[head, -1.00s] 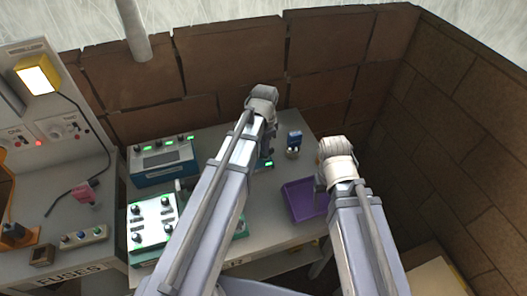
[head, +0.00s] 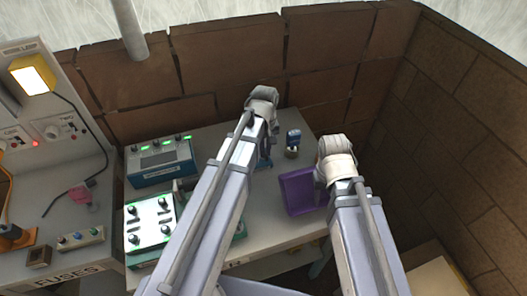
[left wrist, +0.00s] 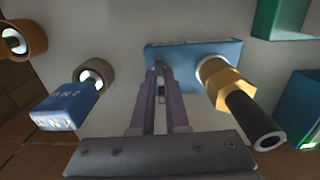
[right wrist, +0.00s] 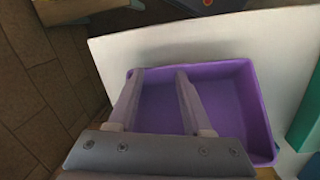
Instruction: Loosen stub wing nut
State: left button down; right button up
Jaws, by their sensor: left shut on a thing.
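My left gripper (left wrist: 160,78) is shut on a small grey part in front of a blue block (left wrist: 205,52); it looks like the stub wing nut (left wrist: 158,68), mostly hidden by the fingers. To its right, a brass hex fitting (left wrist: 226,88) with a black tube stands on the same block. In the head view my left arm hides most of the block, whose edge shows (head: 264,163). My right gripper (right wrist: 158,75) is open and empty over the purple tray (right wrist: 262,120), which also shows in the head view (head: 298,190).
Instrument boxes (head: 160,163) stand left on the bench, with a brick wall (head: 230,55) behind.

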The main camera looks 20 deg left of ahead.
pick_arm(q)
jog(key=n, duration=0.3)
jog(key=w+n, duration=0.1)
jog(key=shift+a+n, duration=0.25)
jog(key=shift+n, duration=0.05)
pick_arm(e)
jog(key=shift+s+d, duration=0.1)
jog(key=shift+s, duration=0.05)
pick_arm(q)
jog(key=n, duration=0.4)
jog(key=shift+a+r, duration=0.1)
pick_arm(e)
jog(key=shift+r, duration=0.1)
pick_arm(q)
jog(key=c, duration=1)
grip_release()
jog(key=shift+s, duration=0.1)
jog(key=shift+r+p, duration=2.05)
jog(key=shift+p, duration=0.25)
pick_arm(e)
jog(key=shift+r, duration=2.1)
pick_arm(q)
jog(key=shift+f, duration=0.2)
pick_arm(e)
jog(key=shift+f, duration=0.25)
